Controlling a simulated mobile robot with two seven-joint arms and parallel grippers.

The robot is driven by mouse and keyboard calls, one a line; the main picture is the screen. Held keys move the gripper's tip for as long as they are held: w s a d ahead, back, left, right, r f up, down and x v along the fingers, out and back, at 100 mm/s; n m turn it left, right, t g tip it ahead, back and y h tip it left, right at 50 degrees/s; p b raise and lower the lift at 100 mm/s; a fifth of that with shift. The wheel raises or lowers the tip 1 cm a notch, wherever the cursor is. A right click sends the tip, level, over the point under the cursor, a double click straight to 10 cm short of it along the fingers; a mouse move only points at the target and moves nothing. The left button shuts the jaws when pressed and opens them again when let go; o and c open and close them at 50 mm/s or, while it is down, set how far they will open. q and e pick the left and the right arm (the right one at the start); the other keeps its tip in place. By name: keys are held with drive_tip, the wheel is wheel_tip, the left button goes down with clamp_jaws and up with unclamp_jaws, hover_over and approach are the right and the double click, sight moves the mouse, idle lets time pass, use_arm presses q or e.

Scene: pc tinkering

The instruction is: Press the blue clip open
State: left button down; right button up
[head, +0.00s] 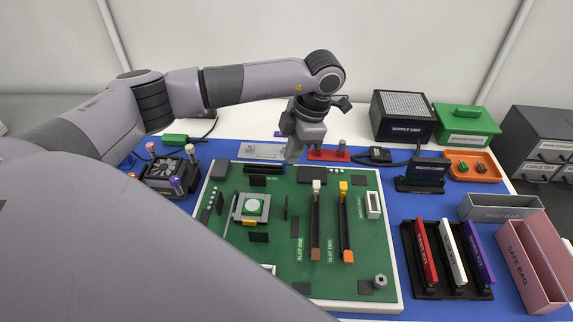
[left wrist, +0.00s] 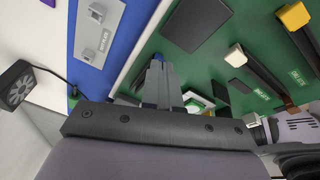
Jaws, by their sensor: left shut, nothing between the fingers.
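My left gripper (head: 292,158) points down at the back edge of the green circuit board (head: 283,225). Its fingers are together and empty. In the left wrist view the closed fingertips (left wrist: 157,72) are at a small blue piece (left wrist: 158,57), probably the blue clip. It is mostly hidden behind the fingers, so I cannot tell whether they touch it or whether it is open. In the head view I cannot make out the clip. A black slot (head: 264,169) lies on the board just left of the fingertips. My right gripper is not in view.
Slot one (head: 316,225) with a white clip and slot two (head: 344,225) with a yellow clip stand on the board. A red holder (head: 328,154) and a grey plate (head: 259,151) lie behind it. A fan cooler (head: 170,175) is left; a rack of sticks (head: 450,262) is right.

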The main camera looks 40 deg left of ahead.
use_arm(q)
drive_tip(key=shift+f, duration=0.3)
idle(0.5)
drive_tip(key=shift+w+d+f+b, duration=0.3)
drive_tip(key=shift+d+b, duration=0.2)
drive_tip(key=shift+d, duration=0.1)
idle(0.6)
drive_tip(key=a+p+v, duration=0.1)
drive_tip(key=p+v, duration=0.3)
drive_tip(key=v, duration=0.2)
drive_tip(key=shift+s+r, duration=0.2)
drive_tip(key=shift+s, duration=0.1)
drive_tip(key=shift+a, duration=0.1)
drive_tip(key=v, duration=0.7)
